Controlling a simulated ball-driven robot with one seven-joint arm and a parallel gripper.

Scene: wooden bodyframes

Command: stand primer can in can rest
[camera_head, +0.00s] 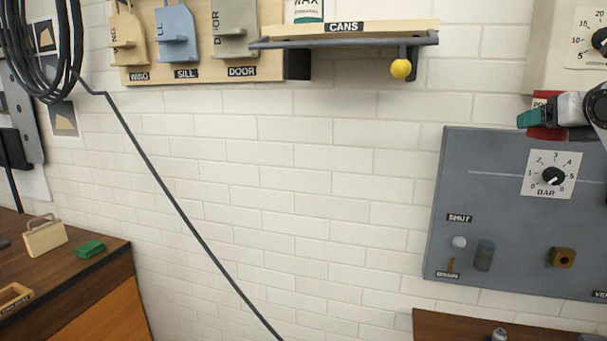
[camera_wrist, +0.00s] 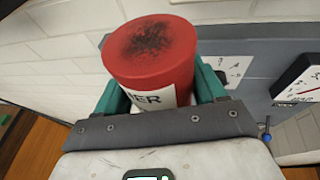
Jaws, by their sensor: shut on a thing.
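The primer can (camera_wrist: 150,58) is red with a dark smudge on its end and a white label, partly hidden, that shows "ER". My gripper (camera_wrist: 162,88) is shut on it, with one teal finger on each side. In the head view my gripper (camera_head: 531,118) is at the right edge, with red parts of the can (camera_head: 546,133) showing around the finger. A shelf labelled CANS (camera_head: 345,43) is on the wall at the top, left of my gripper and apart from the can. A can marked WAX (camera_head: 309,12) is on it, cut off by the frame.
A grey panel with a BAR dial (camera_head: 553,176) is below my gripper. A yellow ball (camera_head: 401,68) is under the shelf's right end. Hanging boards (camera_head: 177,32) are left of the shelf. A dark cable (camera_head: 170,190) runs down the wall. The wall between shelf and panel is bare.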

